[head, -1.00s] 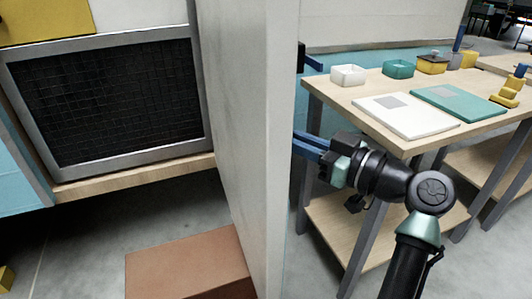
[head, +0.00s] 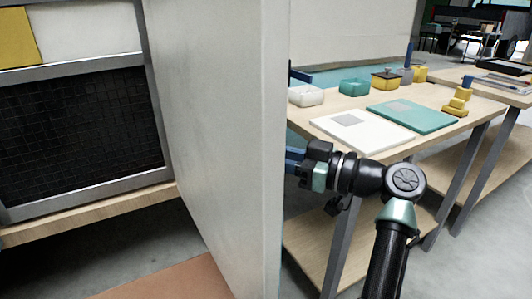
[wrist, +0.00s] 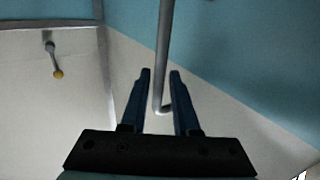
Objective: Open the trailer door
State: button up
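The trailer door (head: 205,130) is the tall white panel in the middle of the head view, seen nearly edge-on and standing out from the camper side. My gripper (head: 293,158) is at the right face of the door, its blue fingertips partly hidden by the door edge. In the wrist view, a grey bar handle (wrist: 164,50) runs down between the two fingers of my gripper (wrist: 160,72). The fingers are apart, with a visible gap on the left of the bar. The bar's bent lower end lies between them, close to the right finger.
A table (head: 450,90) with trays and two flat boards stands right behind my arm, with a shelf below. The camper's dark mesh panel (head: 80,130) is left of the door. A reddish-brown block (head: 165,280) lies low by the door. A small yellow-tipped hook (wrist: 58,73) shows in the wrist view.

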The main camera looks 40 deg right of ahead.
jog(key=shift+o, duration=0.7)
jog(key=shift+s+d, duration=0.1)
jog(key=shift+f, duration=0.1)
jog(key=p+v, duration=0.1)
jog(key=v, duration=1.2)
jog(key=shift+p, duration=0.35)
